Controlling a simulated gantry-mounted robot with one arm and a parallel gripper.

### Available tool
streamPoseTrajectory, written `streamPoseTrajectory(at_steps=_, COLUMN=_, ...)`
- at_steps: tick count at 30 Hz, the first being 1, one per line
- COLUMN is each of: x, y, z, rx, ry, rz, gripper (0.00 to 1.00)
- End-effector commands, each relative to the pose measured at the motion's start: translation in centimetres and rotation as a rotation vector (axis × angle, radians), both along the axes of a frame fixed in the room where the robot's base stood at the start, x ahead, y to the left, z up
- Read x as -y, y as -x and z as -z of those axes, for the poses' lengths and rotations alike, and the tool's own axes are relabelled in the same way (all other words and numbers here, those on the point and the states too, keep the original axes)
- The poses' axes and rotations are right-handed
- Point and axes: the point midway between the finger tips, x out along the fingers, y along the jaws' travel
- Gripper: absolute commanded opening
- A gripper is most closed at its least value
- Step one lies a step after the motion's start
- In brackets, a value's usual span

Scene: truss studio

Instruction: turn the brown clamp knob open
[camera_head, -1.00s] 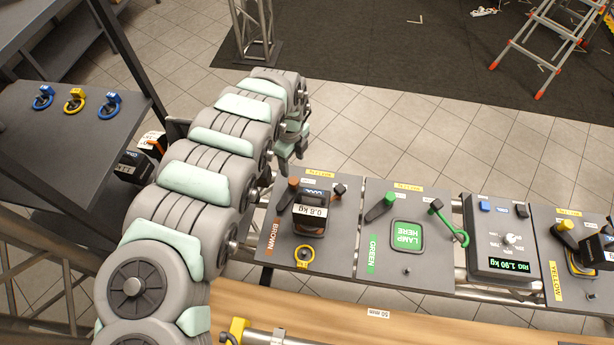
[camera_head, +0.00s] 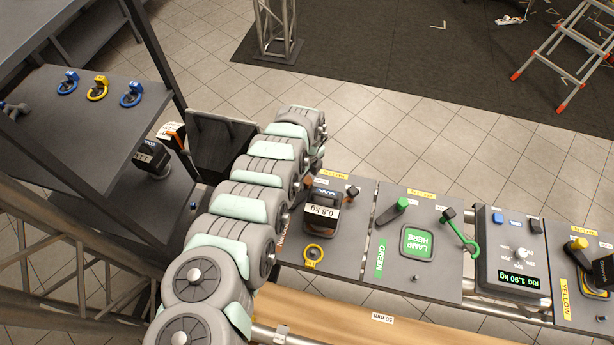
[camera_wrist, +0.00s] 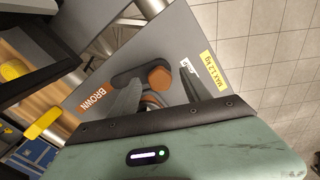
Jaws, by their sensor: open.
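The brown clamp knob (camera_wrist: 160,77) shows in the wrist view as an orange-brown faceted cap at the end of a dark lever (camera_wrist: 126,78). It sits on the grey panel (camera_wrist: 203,35) labelled BROWN. My gripper (camera_wrist: 158,90) is open, with one dark finger on each side of the knob's area. I cannot tell whether either finger touches it. In the head view a bit of the brown knob (camera_head: 309,181) shows beside my arm, which hides my gripper and much of the BROWN label.
A 0.8 kg lamp block (camera_head: 321,212) stands on the brown panel close to the knob, with a yellow ring (camera_head: 313,254) in front. A scale box (camera_head: 499,268) and yellow-labelled panel (camera_head: 563,258) lie further right.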

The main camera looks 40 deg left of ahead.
Motion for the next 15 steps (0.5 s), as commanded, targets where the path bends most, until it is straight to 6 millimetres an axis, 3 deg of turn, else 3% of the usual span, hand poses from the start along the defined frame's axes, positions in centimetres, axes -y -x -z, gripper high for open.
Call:
streamPoseTrajectory(at_steps=6, x=0.00, y=0.00, z=-0.02, rx=0.000, ry=0.000, rz=0.000, gripper=0.56)
streamPoseTrajectory(at_steps=15, x=0.01, y=0.01, z=-0.02, rx=-0.001, ry=0.000, rz=0.001, gripper=0.31)
